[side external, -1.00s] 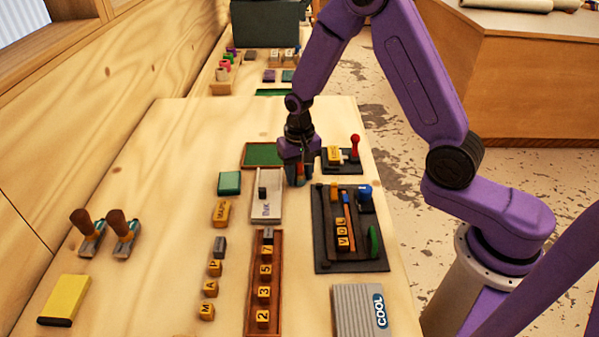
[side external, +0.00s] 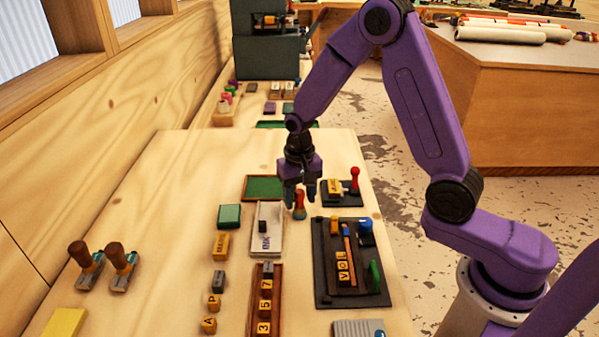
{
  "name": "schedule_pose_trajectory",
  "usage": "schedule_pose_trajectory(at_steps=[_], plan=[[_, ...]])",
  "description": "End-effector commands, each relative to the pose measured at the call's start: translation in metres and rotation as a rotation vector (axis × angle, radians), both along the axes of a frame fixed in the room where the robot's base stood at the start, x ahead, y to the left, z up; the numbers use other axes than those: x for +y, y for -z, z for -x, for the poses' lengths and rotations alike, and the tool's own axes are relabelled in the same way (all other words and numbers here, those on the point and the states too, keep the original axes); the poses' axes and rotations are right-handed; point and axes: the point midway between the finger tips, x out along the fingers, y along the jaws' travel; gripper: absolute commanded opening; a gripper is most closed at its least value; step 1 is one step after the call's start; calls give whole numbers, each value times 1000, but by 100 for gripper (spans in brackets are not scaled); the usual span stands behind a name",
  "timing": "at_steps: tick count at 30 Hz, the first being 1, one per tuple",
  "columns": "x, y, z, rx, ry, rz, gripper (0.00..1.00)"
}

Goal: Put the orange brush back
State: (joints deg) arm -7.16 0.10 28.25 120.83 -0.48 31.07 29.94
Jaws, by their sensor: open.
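A small orange-red upright piece (side external: 299,205), which looks like the orange brush, stands on the pale table between the green pad and the dark trays. My gripper (side external: 299,194) points down directly over it, its fingers open to either side of the piece's top. I cannot tell whether the fingers touch it.
A small dark tray (side external: 343,201) with a red-knobbed handle (side external: 355,180) stands close on the right. A green pad (side external: 265,187) is just left. A grey tray (side external: 267,242) and lettered blocks lie in front.

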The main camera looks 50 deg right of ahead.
Motion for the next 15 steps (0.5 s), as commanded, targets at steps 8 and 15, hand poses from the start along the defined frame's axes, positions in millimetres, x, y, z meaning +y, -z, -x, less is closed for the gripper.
schedule_pose_trajectory(at_steps=[8,15], plan=[[1,-56,-1,-7,0,-1,51],[1,-82,-1,-1,0,-1,51]])
